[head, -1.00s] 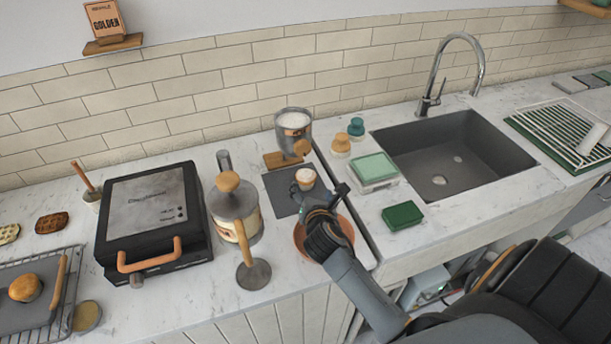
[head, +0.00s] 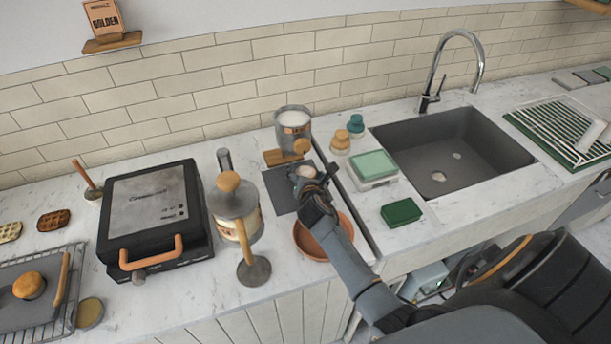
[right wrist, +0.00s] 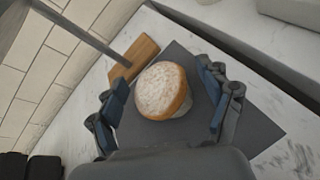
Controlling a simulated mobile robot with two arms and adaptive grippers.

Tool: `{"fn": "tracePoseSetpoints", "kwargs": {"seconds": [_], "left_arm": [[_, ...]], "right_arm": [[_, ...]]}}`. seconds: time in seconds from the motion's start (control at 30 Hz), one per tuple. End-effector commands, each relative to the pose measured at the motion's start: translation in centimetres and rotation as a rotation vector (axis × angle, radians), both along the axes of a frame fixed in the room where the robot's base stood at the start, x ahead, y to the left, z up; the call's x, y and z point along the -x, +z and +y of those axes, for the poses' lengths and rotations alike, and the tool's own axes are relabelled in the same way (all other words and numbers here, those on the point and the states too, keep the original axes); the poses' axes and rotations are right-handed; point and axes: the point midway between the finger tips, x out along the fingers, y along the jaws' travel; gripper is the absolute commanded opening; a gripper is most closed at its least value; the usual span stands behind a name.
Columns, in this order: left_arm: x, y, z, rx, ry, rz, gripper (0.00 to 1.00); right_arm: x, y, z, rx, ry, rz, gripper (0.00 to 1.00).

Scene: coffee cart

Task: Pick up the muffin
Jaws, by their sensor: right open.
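The muffin (right wrist: 161,92), with a pale, dusted top and a golden rim, sits on a dark grey slab on the counter. In the right wrist view it lies between the two fingers of my right gripper (right wrist: 165,100), which is open, with a gap on each side. In the head view the muffin (head: 304,171) is partly hidden behind my right gripper (head: 318,186), which comes in from the front right. My left gripper is not in view.
The dark slab (head: 277,194) has a wooden handle (head: 283,157). A metal canister (head: 293,125) stands behind, a terracotta bowl (head: 312,243) in front under my right arm. A French press (head: 233,203) and black press grill (head: 152,215) are left; the sink (head: 450,150) is right.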

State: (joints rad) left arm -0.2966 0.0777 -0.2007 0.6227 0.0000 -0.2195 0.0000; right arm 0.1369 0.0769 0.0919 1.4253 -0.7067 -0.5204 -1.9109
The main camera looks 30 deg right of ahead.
Motion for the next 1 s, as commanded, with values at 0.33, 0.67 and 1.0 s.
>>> {"fn": "tracePoseSetpoints", "kwargs": {"seconds": [0.33,0.67,1.0], "left_arm": [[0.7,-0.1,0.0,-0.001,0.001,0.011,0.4],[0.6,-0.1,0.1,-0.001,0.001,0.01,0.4],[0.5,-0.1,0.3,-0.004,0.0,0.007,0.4]], "right_arm": [[0.0,0.0,0.0,0.0,0.0,0.0,0.28],[0.0,0.1,0.0,0.001,0.0,0.0,0.14],[0.0,3.2,-0.1,0.006,0.001,-0.004,0.14]]}}
